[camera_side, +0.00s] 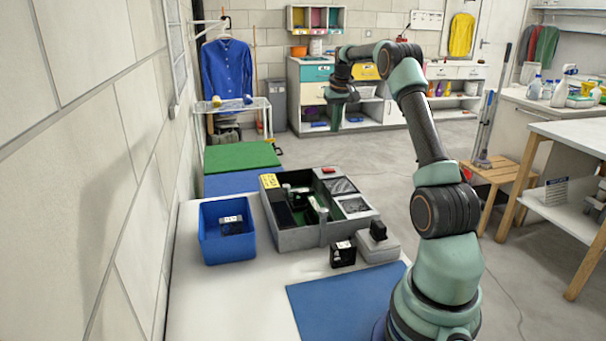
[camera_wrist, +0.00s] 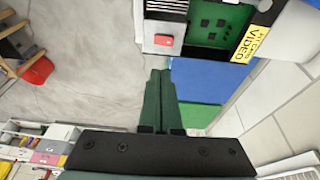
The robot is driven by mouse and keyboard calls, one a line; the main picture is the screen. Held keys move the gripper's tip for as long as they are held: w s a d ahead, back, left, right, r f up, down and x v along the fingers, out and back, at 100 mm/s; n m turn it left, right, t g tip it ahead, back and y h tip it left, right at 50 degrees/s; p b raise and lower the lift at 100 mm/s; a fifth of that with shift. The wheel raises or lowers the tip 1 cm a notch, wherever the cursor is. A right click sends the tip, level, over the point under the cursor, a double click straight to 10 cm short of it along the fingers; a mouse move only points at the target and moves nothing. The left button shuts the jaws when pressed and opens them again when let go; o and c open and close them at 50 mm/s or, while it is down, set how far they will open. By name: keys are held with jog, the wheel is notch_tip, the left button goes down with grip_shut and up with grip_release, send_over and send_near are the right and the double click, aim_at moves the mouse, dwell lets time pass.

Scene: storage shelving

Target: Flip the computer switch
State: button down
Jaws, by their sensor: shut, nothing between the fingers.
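The computer is an open grey case (camera_side: 298,238) on the white table, with dark parts and a green board inside. In the wrist view its edge and green board (camera_wrist: 212,27) fill the upper part. The red switch (camera_wrist: 164,40) sits on a pale block at the case's edge; in the side view a small red spot (camera_side: 328,169) shows at the case's far corner. My gripper (camera_side: 336,122) hangs above and beyond the case, pointing down. In the wrist view its green fingers (camera_wrist: 160,73) are together and empty, just below the switch in the picture, apart from it.
A blue bin (camera_side: 210,250) holding a small dark item stands left of the case. A black box (camera_side: 343,254) and a grey box (camera_side: 378,250) with a black piece on top stand at its near right. A blue mat (camera_side: 345,305) lies in front. A wall runs along the left.

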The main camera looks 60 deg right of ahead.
send_near(326, 169)
jog(key=x, duration=0.5)
jog(key=shift+d, duration=0.15)
jog(key=shift+w+f, duration=0.15)
jog(key=shift+f, duration=0.55)
